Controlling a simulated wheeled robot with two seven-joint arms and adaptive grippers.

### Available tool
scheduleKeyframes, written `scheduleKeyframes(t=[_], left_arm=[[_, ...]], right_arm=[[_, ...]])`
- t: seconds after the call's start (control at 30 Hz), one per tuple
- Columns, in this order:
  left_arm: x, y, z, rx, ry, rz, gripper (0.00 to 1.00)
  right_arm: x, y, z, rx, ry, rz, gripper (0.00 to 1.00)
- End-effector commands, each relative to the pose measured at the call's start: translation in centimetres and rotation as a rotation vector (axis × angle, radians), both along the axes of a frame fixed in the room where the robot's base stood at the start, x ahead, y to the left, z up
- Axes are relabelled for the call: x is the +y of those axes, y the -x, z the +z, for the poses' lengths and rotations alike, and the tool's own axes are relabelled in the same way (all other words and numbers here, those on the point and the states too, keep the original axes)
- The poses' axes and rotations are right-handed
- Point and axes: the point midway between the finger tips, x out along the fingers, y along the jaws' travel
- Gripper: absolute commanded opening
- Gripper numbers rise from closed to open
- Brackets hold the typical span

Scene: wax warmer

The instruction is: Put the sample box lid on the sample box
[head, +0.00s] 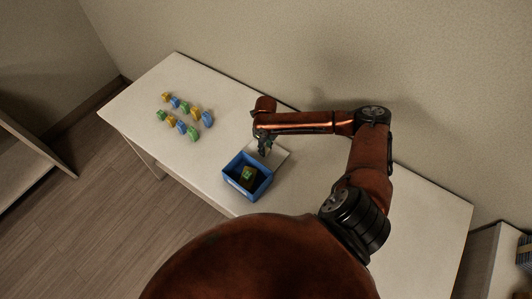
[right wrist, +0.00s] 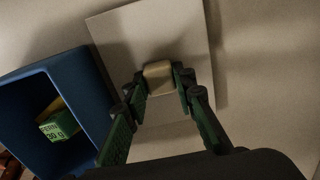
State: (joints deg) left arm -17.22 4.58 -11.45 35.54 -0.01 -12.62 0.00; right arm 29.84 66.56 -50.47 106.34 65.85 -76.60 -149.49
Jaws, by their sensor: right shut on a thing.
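The sample box (head: 241,186) is a blue open-topped box on the white table, and it fills the left of the right wrist view (right wrist: 86,92). The sample box lid (head: 281,157) is a flat pale square with a tan block-shaped handle; it shows in the right wrist view (right wrist: 115,35) beside the box. My right gripper (head: 265,149) is over the lid, with its green-padded fingers (right wrist: 160,82) on either side of the handle, shut on it. I cannot tell whether the lid is off the table. My left gripper is not in view.
A green and yellow block (head: 247,174) lies inside the box. Several small yellow, blue and green blocks (head: 183,108) stand in rows on the left of the white table (head: 190,160). The wall (head: 310,45) runs behind the table.

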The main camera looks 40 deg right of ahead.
Motion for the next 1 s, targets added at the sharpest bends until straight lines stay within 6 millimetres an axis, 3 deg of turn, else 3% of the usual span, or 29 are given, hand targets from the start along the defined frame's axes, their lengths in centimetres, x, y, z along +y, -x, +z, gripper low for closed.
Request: scheduleKeyframes(t=[0.13,1.0], left_arm=[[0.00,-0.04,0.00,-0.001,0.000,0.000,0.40],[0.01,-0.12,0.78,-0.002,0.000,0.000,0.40]], right_arm=[[0.01,-0.01,0.01,0.000,0.000,0.000,0.00],[0.00,-0.03,0.77,-0.001,0.000,0.000,0.00]])
